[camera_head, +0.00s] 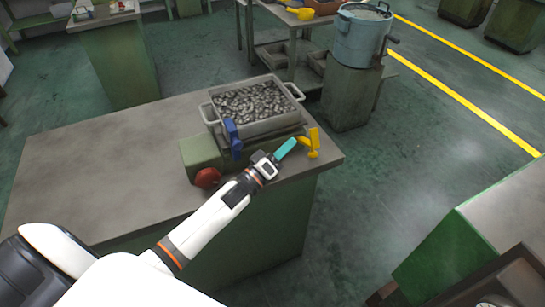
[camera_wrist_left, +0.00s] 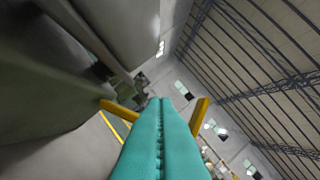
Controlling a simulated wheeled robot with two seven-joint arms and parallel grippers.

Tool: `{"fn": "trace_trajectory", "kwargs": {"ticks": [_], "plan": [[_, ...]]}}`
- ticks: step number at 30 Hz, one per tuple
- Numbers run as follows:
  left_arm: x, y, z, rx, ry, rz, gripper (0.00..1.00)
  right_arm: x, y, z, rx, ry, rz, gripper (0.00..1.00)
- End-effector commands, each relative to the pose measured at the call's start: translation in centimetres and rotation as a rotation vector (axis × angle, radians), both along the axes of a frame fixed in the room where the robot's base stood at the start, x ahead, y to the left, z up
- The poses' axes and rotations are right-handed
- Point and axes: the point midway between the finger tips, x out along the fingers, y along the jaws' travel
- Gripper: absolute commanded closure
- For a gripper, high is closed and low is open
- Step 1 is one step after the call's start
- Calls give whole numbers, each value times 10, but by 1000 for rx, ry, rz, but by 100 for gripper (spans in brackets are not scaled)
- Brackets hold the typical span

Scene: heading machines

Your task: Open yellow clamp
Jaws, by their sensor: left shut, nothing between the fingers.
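The yellow clamp (camera_head: 314,141) is at the right front corner of the machine on the workbench, with an upright part and a lower arm. My left gripper (camera_head: 288,146) has teal fingers, closed together and empty, with the tips just left of the yellow clamp. In the left wrist view the shut fingers (camera_wrist_left: 160,105) point away from the camera. A yellow bar of the clamp shows on each side of them, at left (camera_wrist_left: 118,109) and at right (camera_wrist_left: 199,116); its middle is hidden behind the fingers. I cannot tell whether they touch it.
A blue clamp (camera_head: 233,139) stands left of my gripper, and a red knob (camera_head: 207,178) is at the machine's front. A grey bin (camera_head: 213,115) of metal parts sits on top. The workbench (camera_head: 110,160) is clear at left. A blue pot (camera_head: 362,38) stands behind.

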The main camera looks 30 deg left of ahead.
Motion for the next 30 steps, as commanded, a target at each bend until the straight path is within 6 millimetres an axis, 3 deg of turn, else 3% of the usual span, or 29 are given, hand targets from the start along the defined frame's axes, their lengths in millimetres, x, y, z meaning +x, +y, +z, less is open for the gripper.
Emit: {"fn": "trace_trajectory", "kwargs": {"ticks": [3,9,21,30], "plan": [[3,-17,-9,-6,4,1,100,0,0,5,0,0,0,64],[5,-32,-18,-2,2,1,100,0,0,7,0,0,0,64],[5,-34,-21,2,0,1,100,0,0,6,1,0,0,64],[4,-35,-28,78,-59,1,100,0,1,-8,1,0,0,64]]}}
